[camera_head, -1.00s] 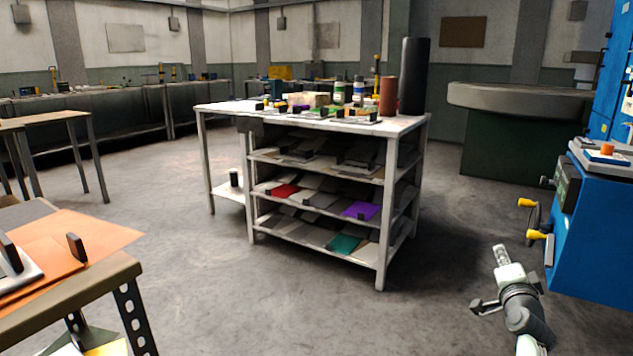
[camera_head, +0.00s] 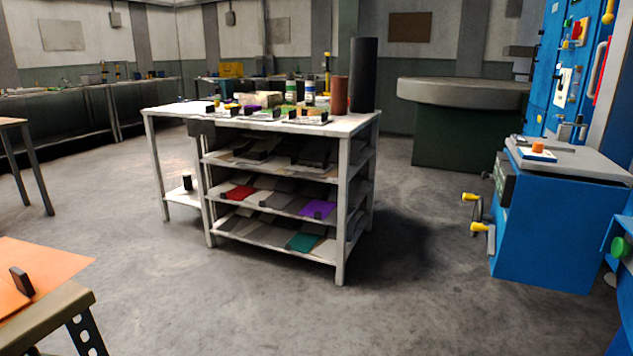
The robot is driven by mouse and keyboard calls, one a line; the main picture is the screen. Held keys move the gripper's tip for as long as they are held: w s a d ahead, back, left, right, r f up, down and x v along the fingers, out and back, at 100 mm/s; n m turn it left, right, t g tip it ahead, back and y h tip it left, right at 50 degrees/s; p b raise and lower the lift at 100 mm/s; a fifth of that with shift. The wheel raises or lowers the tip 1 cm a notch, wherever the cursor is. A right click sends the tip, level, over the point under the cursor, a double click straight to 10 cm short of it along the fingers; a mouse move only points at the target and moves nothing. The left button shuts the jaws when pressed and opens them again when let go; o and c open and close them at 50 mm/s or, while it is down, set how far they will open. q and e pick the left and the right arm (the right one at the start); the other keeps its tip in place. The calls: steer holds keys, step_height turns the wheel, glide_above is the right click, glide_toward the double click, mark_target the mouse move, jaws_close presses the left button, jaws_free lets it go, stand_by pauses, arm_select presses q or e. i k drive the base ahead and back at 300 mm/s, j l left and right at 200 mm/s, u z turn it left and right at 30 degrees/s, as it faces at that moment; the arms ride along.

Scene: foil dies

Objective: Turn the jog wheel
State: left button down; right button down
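No part that I can clearly tell as the jog wheel shows. A blue machine (camera_head: 545,235) stands at the right. Two cranks with yellow handles stick out of its left side, an upper crank (camera_head: 470,197) and a lower crank (camera_head: 482,227). A green round knob (camera_head: 620,247) on a blue part shows at the right edge, partly cut off. Neither of my grippers is in view.
A white shelf table (camera_head: 342,225) with foils and bottles stands in the middle. A work table (camera_head: 60,315) with an orange sheet is at the lower left. A round-ended counter (camera_head: 465,93) is at the back right. Floor (camera_head: 400,300) between shelf and machine is clear.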

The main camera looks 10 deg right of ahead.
mark_target(478, 217)
steer(key=z, duration=0.4)
steer(key=i+z, duration=0.6)
steer(key=z, duration=0.2)
steer(key=i+j+z, duration=0.2)
steer(key=z, duration=0.25)
steer(key=i+j, duration=0.05)
steer(key=i, duration=0.05)
